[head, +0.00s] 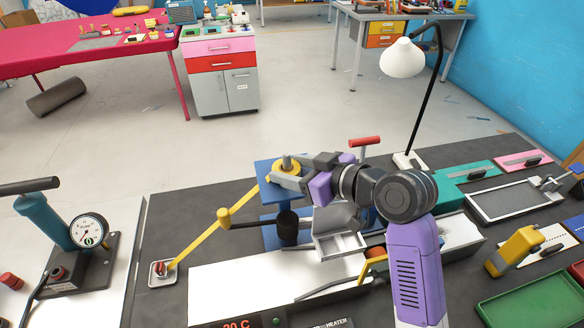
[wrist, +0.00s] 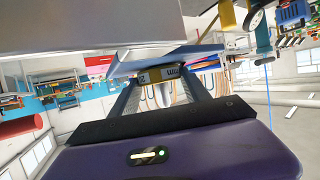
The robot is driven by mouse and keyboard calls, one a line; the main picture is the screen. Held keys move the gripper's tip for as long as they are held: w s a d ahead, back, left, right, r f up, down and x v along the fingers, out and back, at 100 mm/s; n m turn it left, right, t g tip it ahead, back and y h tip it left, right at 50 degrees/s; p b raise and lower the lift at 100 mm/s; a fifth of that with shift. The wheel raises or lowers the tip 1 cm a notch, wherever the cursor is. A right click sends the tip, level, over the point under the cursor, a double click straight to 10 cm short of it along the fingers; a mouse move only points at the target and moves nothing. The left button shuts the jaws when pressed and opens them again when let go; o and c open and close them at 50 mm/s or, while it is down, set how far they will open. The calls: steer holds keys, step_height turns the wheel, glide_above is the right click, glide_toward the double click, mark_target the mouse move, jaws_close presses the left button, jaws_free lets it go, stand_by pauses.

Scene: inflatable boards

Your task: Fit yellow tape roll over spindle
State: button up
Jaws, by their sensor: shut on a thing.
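The yellow tape roll (head: 293,166) is at the top of a blue stand (head: 264,170) in the head view. A short metallic post, likely the spindle (head: 287,159), shows up through its middle. I cannot tell how far down the roll sits on it. My gripper (head: 286,175) reaches in from the right and is shut on the roll's side. In the wrist view, a yellow labelled edge of the roll (wrist: 160,74) lies between my two fingers. A blue plate (wrist: 165,58) crosses the picture beside it. The spindle is hidden in that view.
A yellow bar (head: 197,245) with a knob slants left of the stand. A black cylinder (head: 288,226), a grey open tray (head: 340,245) and a red T-handle (head: 365,141) are close by. A lamp (head: 403,58) stands behind.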

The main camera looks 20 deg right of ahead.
steer(key=shift+a, duration=0.1)
steer(key=o, duration=1.4)
steer(key=b+v, duration=0.1)
steer(key=v, duration=1.1)
steer(key=shift+r, duration=0.15)
steer(key=shift+w, duration=0.1)
